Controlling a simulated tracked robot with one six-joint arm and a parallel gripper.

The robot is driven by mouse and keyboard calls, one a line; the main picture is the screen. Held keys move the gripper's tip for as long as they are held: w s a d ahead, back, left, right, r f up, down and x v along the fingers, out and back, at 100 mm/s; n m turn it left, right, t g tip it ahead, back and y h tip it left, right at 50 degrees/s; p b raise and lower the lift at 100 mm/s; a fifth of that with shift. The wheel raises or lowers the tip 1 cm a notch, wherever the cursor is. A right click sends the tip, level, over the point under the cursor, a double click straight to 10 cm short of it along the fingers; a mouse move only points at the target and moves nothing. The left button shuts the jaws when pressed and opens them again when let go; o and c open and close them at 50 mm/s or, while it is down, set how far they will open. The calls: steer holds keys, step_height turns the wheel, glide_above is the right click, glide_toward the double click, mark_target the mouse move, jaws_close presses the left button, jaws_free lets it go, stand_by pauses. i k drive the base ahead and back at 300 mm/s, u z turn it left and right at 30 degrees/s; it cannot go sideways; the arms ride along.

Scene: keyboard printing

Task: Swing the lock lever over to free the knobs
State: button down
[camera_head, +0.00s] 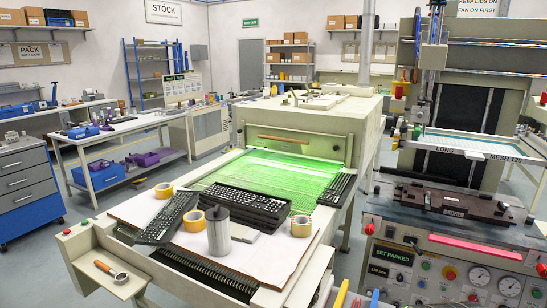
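The printing press (385,205) stands at the right. Its front panel carries a lit display reading "SET PARKED" (393,254), small coloured buttons and knobs (424,266), a red button and round gauges (480,277). A small dark lever-like part (411,240) sits on the panel above the display; I cannot tell whether it is the lock lever, or its position. A long pinkish-red bar (475,248) runs along the panel's upper front. A dark fixture (445,201) lies on the press bed. My gripper is not in view.
A dryer (300,118) with a green-lit belt stands mid-view. Before it, keyboards (245,205), tape rolls (301,226) and a grey canister (219,232) lie on a pale sheet. A framed screen (470,147) hangs above the press bed. Floor shows at left.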

mark_target(419, 252)
steer(key=u, duration=3.05)
steer(key=k, duration=1.05)
